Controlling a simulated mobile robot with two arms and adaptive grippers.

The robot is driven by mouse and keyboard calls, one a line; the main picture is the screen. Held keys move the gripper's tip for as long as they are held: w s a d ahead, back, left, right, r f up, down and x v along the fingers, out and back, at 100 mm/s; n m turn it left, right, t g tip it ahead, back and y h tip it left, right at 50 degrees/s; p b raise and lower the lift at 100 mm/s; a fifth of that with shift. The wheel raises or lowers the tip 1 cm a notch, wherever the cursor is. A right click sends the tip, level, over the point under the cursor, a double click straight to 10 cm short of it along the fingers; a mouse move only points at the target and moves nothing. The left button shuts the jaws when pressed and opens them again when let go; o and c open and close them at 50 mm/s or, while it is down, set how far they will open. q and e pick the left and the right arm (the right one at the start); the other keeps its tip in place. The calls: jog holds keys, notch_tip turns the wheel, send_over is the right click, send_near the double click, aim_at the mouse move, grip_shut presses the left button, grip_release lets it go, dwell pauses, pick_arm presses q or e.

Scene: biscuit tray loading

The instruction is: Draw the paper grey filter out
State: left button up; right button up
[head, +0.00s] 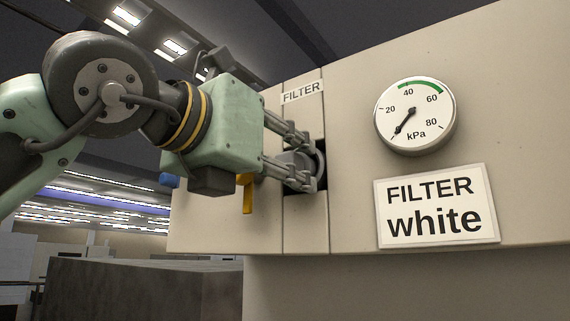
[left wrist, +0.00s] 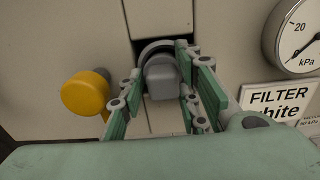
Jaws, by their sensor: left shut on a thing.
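The grey filter (head: 320,162) sits in a dark slot in the beige panel, under a small FILTER label. In the left wrist view its rounded rim and a blocky grey grip (left wrist: 162,80) show at the slot mouth. My left gripper (head: 303,163) reaches in from the left, with its two fingers on either side of the grip and shut on it. In the left wrist view the gripper (left wrist: 163,68) frames the grip. The filter's inner part is hidden in the slot. My right gripper is not in view.
A yellow knob (left wrist: 86,94) sticks out left of the slot; it shows as a yellow lever (head: 247,194) below my gripper. A kPa gauge (head: 415,116) and a sign reading "FILTER white" (head: 436,207) are right of the slot. The space in front of the sign is clear.

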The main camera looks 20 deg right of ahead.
pick_arm(q)
jog(key=shift+s+a, duration=0.25)
jog(key=shift+a, duration=0.1)
jog(key=shift+b+v, duration=2.05)
jog(key=shift+v, duration=2.6)
